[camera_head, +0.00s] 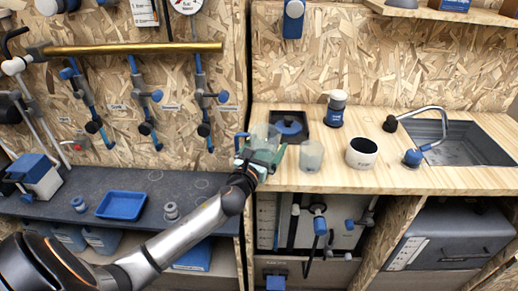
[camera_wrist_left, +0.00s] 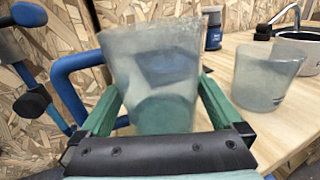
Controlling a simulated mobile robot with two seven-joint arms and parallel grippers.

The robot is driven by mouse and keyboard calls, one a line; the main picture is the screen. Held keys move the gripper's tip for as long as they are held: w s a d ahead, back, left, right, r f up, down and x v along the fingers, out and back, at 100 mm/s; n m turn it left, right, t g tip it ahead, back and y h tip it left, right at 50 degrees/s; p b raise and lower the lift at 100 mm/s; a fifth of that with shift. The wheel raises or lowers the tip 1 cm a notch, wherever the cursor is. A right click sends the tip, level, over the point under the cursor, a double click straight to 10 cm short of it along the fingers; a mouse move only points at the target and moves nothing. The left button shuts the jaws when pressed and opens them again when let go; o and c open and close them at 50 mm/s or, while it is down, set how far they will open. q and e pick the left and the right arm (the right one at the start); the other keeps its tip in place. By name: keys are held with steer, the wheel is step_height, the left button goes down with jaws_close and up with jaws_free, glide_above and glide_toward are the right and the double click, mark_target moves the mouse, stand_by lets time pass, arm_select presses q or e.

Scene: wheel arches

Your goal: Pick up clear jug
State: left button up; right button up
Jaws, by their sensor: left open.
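The clear jug (camera_head: 264,135), a see-through container with what looks like a blue handle on its left, stands near the left end of the wooden counter. My left gripper (camera_head: 262,158) reaches it from the front with its green fingers open. In the left wrist view the jug (camera_wrist_left: 155,75) is upright between the two fingers of the left gripper (camera_wrist_left: 158,108), one on each side. Whether either finger touches it I cannot tell. The jug's lower part is partly hidden by the gripper. My right gripper is not in view.
A second clear container (camera_head: 311,156) stands just right of the gripper, also in the left wrist view (camera_wrist_left: 266,78). Behind are a dark tray (camera_head: 304,118) and a blue-and-white jar (camera_head: 336,110). A white pot (camera_head: 361,154) and a sink (camera_head: 460,143) are farther right.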

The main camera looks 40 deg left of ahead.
arm_select(q)
steer(key=shift+w, duration=0.35)
steer(key=shift+c, duration=0.2)
steer(key=c, duration=1.2)
steer(key=shift+r, duration=0.15)
steer(key=shift+c, duration=0.3)
